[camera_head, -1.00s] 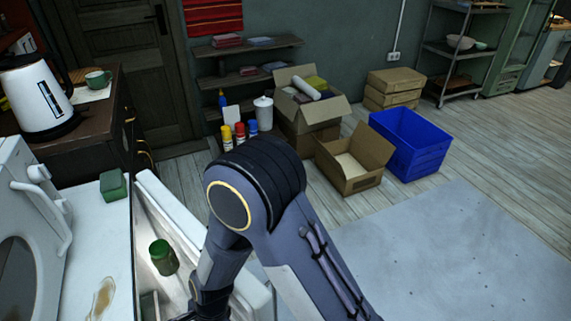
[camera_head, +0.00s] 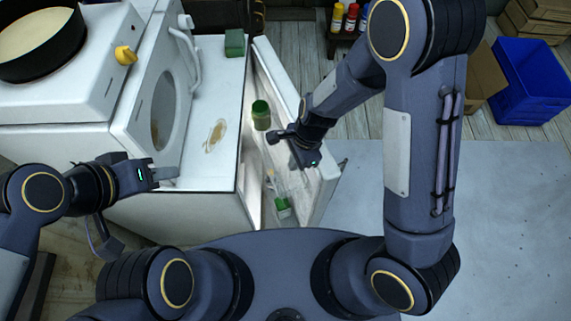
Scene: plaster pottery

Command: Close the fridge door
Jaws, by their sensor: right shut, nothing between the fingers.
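The white fridge (camera_head: 208,160) stands left of centre, its top marked by a brown stain. Its door (camera_head: 325,185) stands partly open to the right, leaving a gap beside the body. A green-lidded jar (camera_head: 261,115) and a smaller green item (camera_head: 282,207) show on the door's inner side. My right gripper (camera_head: 304,168) is shut and empty over the door; whether it touches the door is unclear. My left gripper (camera_head: 167,176) is in front of the fridge's left part, apart from the door, and its finger opening is too small to tell.
A green block (camera_head: 234,42) lies on the fridge top. Blue crates (camera_head: 530,80) stand at the far right. The floor right of the door is clear.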

